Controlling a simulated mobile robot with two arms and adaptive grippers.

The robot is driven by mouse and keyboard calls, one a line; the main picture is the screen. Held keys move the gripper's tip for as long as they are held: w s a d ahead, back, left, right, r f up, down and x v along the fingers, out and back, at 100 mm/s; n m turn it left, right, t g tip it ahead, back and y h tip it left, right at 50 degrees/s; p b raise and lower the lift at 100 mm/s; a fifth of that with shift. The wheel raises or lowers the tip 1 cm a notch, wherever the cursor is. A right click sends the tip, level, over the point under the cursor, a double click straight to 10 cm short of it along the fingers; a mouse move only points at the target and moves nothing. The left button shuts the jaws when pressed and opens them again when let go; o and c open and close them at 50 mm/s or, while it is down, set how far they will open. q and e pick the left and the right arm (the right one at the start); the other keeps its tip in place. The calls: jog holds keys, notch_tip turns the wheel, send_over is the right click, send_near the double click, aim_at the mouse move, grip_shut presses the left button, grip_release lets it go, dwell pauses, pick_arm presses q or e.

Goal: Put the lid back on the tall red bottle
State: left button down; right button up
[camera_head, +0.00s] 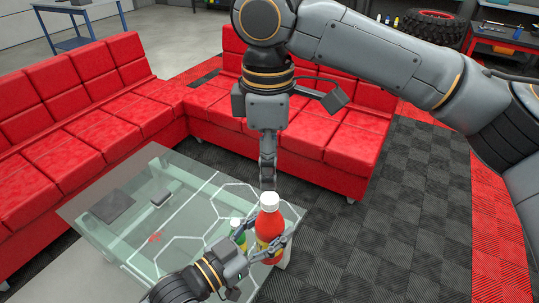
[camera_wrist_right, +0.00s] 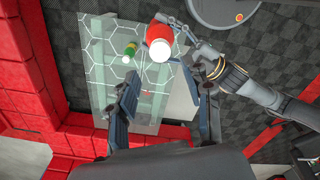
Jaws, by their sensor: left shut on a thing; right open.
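The tall red bottle (camera_head: 268,226) stands roughly upright at the table's near right corner in the head view. Its white lid (camera_head: 269,199) sits on its top, with no gap that I can see; whether it is fully tightened I cannot tell. My left gripper (camera_head: 269,245) is shut around the bottle's lower body. My right gripper (camera_head: 268,178) points down just above the lid. In the right wrist view, the right gripper (camera_wrist_right: 168,88) is open and empty, and the white lid (camera_wrist_right: 160,49) shows beyond its fingers. The bottle's base is partly hidden.
A smaller green bottle (camera_head: 239,236) with a white cap stands just left of the red one. Open floor (camera_head: 410,220) lies right.

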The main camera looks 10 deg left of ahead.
aim_at(270, 198)
pick_arm(q)
jog(key=shift+r, duration=0.15)
pick_arm(e)
jog(key=n, duration=0.3)
jog(key=shift+r+n, duration=0.3)
jog(key=shift+r, duration=0.1)
jog(key=shift+f, duration=4.05)
grip_shut()
jog(key=shift+o, duration=0.6)
grip_release()
jog(key=shift+r, duration=0.1)
